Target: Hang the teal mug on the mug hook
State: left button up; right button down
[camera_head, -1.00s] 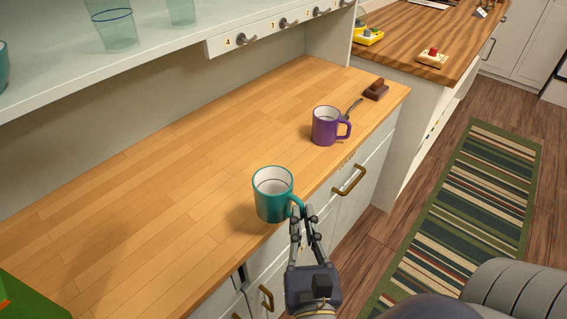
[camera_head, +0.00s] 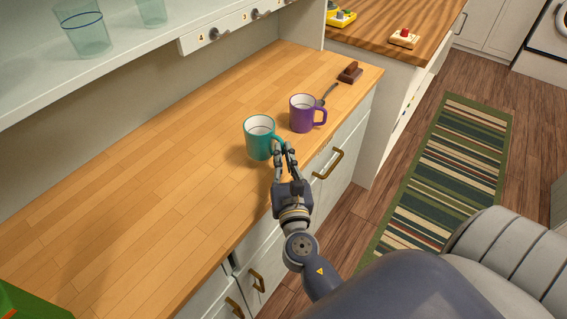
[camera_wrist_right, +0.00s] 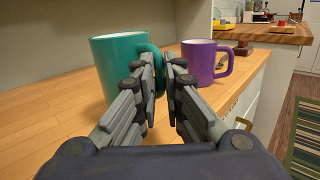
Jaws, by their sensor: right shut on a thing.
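The teal mug (camera_head: 259,138) is upright over the wooden counter, close to the purple mug; I cannot tell whether its base touches the wood. My right gripper (camera_head: 284,148) is shut on its handle, which points toward the gripper. In the right wrist view the teal mug (camera_wrist_right: 121,62) is left of the fingers (camera_wrist_right: 160,75), with its handle between them. The mug hooks (camera_head: 214,34) are dark pegs on a white numbered rail under the shelf, at the top of the head view. The hooks in view look empty. My left gripper is not in view.
A purple mug (camera_head: 302,113) stands just right of the teal mug, with a spoon (camera_head: 328,94) and a brown block (camera_head: 350,73) behind it. Glasses (camera_head: 84,30) stand on the shelf. A green object (camera_head: 30,301) is at the lower left. The counter's left part (camera_head: 130,190) is clear.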

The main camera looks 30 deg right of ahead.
notch_tip(320, 180, down, 3)
jog(key=shift+f+b, duration=0.1)
jog(key=shift+b, duration=0.2)
jog(key=shift+f, duration=0.2)
jog(key=c, duration=1.7)
grip_release()
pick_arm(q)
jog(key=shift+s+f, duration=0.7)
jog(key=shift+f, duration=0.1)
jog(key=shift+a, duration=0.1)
